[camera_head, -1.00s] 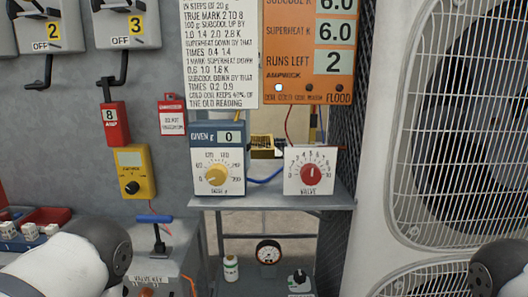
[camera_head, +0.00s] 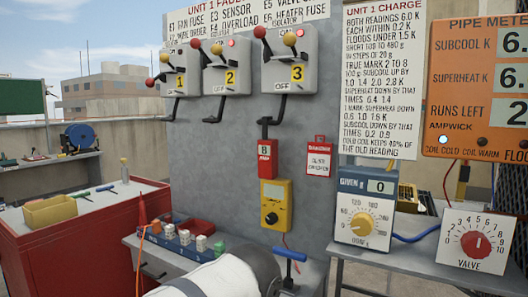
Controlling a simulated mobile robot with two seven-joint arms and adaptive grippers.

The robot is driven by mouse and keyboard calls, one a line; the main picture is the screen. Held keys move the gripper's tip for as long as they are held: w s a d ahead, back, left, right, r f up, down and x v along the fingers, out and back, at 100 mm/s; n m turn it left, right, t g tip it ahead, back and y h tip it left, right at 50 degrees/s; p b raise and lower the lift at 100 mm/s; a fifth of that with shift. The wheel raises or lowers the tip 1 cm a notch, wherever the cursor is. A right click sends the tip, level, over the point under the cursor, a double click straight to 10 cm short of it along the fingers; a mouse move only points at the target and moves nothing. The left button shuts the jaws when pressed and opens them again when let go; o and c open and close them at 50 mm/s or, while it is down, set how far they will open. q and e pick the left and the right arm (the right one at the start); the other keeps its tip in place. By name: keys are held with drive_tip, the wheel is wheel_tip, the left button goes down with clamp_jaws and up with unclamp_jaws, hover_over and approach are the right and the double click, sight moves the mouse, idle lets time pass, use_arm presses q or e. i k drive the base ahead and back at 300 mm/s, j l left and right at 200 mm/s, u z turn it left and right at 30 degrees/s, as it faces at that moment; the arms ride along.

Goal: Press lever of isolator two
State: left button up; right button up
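Isolator two (camera_head: 227,72) is a light grey box with a yellow "2" label, mounted on the grey panel between isolator one (camera_head: 181,78) and isolator three (camera_head: 290,66). A red-ball lever (camera_head: 195,43) sticks out at its upper left, and a yellow ball (camera_head: 217,48) sits at its top. No gripper is in view and nothing touches the isolator. Only a white and grey part of my arm shows at the bottom middle.
A red cabinet (camera_head: 88,240) stands at the left. Below the panel, a bench holds a blue rack (camera_head: 172,238) and a blue T-handle (camera_head: 289,254). A yellow meter (camera_head: 275,204) hangs on the panel. A shelf at the right carries the dial box (camera_head: 365,207) and the valve box (camera_head: 475,242).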

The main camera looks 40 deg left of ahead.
sight(196, 44)
drive_tip(key=u, duration=1.6)
